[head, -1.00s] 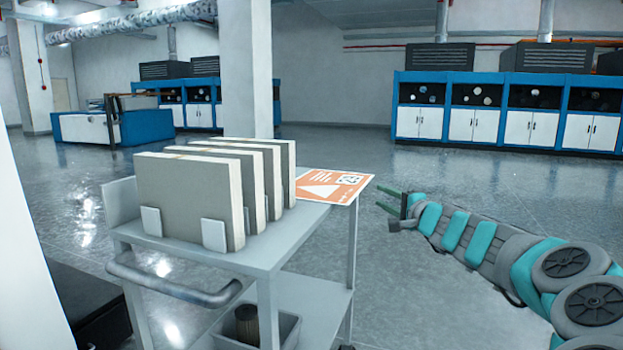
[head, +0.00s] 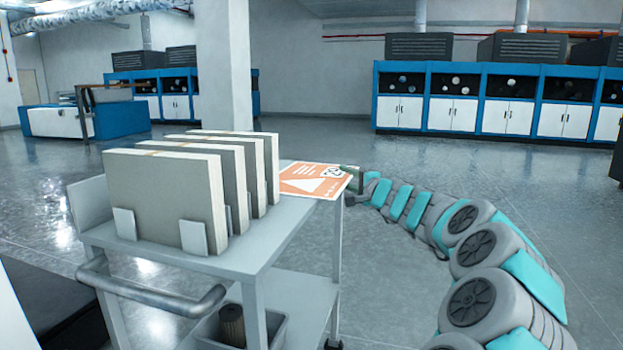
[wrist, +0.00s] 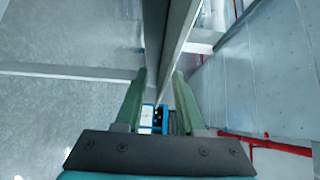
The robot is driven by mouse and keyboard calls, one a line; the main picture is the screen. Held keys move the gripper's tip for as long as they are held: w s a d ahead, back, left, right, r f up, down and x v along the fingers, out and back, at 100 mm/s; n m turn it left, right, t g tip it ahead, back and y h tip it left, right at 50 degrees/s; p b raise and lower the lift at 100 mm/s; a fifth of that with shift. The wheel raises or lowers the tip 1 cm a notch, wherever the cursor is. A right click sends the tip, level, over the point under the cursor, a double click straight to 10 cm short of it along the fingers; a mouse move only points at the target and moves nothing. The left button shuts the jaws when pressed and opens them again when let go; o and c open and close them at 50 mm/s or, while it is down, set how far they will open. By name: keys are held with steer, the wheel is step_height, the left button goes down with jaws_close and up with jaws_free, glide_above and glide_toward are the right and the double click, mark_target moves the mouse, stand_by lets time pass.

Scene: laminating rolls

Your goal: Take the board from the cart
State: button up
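The board (head: 314,180) is a flat orange and white sheet with a black-and-white code. It lies on the top shelf of the grey cart (head: 262,235) and sticks out past the shelf's right edge. My gripper (head: 353,180) is at the board's right end in the head view. In the wrist view my gripper (wrist: 160,85) has its two green fingers apart, with a thin grey edge-on strip running between them. I cannot tell whether either finger touches the board.
Several thick grey slabs (head: 165,195) stand upright in holders on the cart, left of the board. A bin (head: 270,325) with a dark cylinder is on the lower shelf. A white pillar (head: 222,70) and blue-white machines (head: 480,100) stand farther back. The floor behind the cart is clear.

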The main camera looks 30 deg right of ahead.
jaws_close()
stand_by(1.4)
